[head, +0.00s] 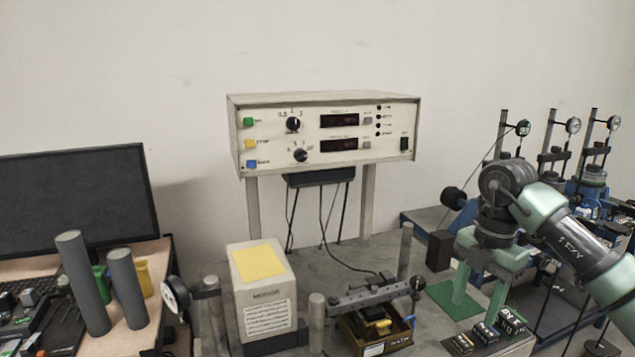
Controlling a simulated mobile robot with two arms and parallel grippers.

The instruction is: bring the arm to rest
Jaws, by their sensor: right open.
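My right arm comes in from the right edge. My right gripper (476,311) points down with its two green fingers spread apart, and nothing shows between them. It hangs over the right part of the bench, in front of a green mat (437,294) and close to several small dark labelled blocks (485,332). Whether the fingertips touch the bench or the blocks I cannot tell. My left gripper is not in view.
A cream instrument box (330,171) stands on legs at the back. A yellow-topped block (263,290), a tray (390,342) under a lever bar, and upright grey posts (84,284) stand in front. Dial-gauge stands (548,150) crowd the right; a dark monitor (70,205) stands left.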

